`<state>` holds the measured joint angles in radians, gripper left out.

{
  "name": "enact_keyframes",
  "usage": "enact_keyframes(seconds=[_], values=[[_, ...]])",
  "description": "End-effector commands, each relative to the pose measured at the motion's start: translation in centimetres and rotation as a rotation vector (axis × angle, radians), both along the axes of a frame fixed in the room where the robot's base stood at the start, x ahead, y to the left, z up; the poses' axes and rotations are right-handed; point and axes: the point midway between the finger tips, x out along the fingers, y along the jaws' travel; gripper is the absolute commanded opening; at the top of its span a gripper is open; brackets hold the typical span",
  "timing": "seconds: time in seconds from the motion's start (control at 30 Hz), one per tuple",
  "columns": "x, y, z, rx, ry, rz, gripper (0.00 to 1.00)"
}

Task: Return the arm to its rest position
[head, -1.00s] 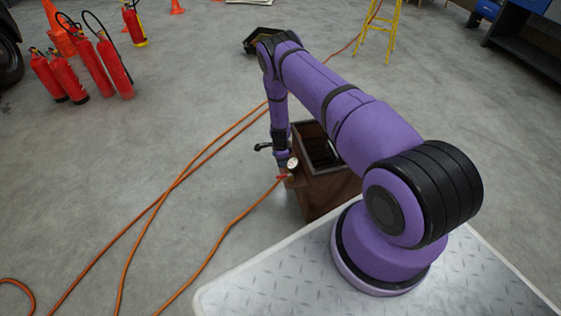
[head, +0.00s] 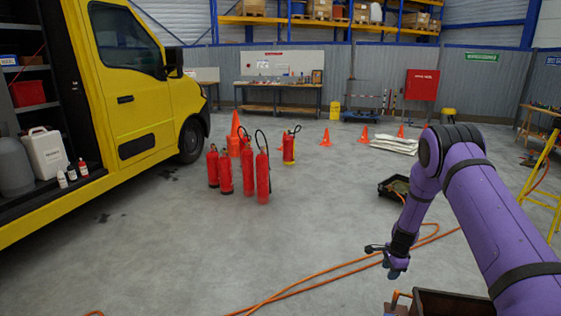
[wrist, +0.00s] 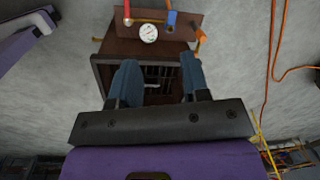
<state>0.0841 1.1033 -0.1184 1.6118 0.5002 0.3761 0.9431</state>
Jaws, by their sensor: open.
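My purple arm reaches in from the right of the head view. Its gripper (head: 396,270) points down near a dark wooden box (head: 452,304), which the bottom edge cuts off. In the wrist view my gripper (wrist: 160,76) has its two blue-grey fingers spread apart with nothing between them. Beyond the fingertips lies the open wooden box (wrist: 103,73), with dark slats inside. A brown panel on its far side carries a round white gauge (wrist: 148,34), a red lever (wrist: 127,14), a blue part (wrist: 172,19) and an orange handle (wrist: 201,37). The gripper appears clear of them.
Orange hose (head: 335,272) runs over the floor left of the box. A black tray (head: 394,188) lies behind my gripper. Several red extinguishers (head: 262,174) stand near a yellow van (head: 120,110). A yellow ladder (head: 543,190) stands at the right.

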Motion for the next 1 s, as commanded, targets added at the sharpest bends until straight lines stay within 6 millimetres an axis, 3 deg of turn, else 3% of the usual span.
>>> enact_keyframes(seconds=[0.03,0.1,0.47,0.7,1.0], values=[[0.3,0.4,2.6,0.002,-0.016,0.031,0.43],[0.4,0.8,5.8,0.003,-0.032,0.078,0.43],[-1.7,3.3,21.0,-0.006,-0.112,0.323,0.43],[-5.2,5.0,30.1,-0.031,-0.164,0.490,0.43],[-11.5,6.9,39.6,-0.078,-0.225,0.698,0.43]])
